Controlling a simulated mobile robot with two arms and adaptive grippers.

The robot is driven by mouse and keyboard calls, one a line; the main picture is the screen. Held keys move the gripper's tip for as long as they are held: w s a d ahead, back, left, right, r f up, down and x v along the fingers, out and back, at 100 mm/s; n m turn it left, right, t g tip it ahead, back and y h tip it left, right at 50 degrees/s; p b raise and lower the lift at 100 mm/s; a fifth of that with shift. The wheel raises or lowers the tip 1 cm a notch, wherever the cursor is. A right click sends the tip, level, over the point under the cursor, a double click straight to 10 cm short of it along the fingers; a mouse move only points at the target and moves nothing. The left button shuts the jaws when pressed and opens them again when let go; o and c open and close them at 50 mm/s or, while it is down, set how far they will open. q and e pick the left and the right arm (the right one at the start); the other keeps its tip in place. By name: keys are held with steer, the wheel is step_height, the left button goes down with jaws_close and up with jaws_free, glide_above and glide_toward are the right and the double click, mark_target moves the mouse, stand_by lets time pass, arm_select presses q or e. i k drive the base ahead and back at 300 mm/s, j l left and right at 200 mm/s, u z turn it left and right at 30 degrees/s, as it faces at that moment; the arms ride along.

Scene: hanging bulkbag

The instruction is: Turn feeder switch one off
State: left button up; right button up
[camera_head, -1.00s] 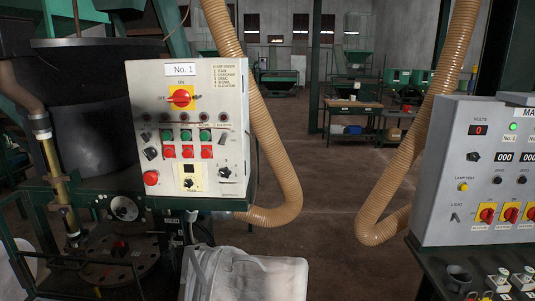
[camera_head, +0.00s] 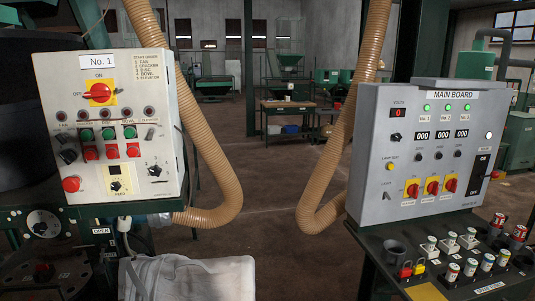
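The No. 1 control panel (camera_head: 150,75) is a white box at the left. Its red rotary switch on a yellow plate (camera_head: 99,92) has the handle lying sideways, with "OFF" at its left and "ON" above. A small black knob on a pale yellow plate (camera_head: 116,186) sits low on it; its label looks like "FEED". The grey main board (camera_head: 385,150) stands at the right. It carries red rotary knobs on yellow plates: left (camera_head: 412,190), middle (camera_head: 432,187) and right (camera_head: 450,185). Their small labels are unreadable, and their settings are unclear. Neither gripper shows.
A white bulk bag (camera_head: 187,279) is below the No. 1 panel. Ribbed tan hoses hang at left (camera_head: 207,165) and right (camera_head: 335,150), with open floor (camera_head: 270,200) between them. A dark ledge under the main board holds several plugs and a black cup (camera_head: 394,251).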

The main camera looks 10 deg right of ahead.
mark_target(413, 189)
steer(key=z, duration=1.45)
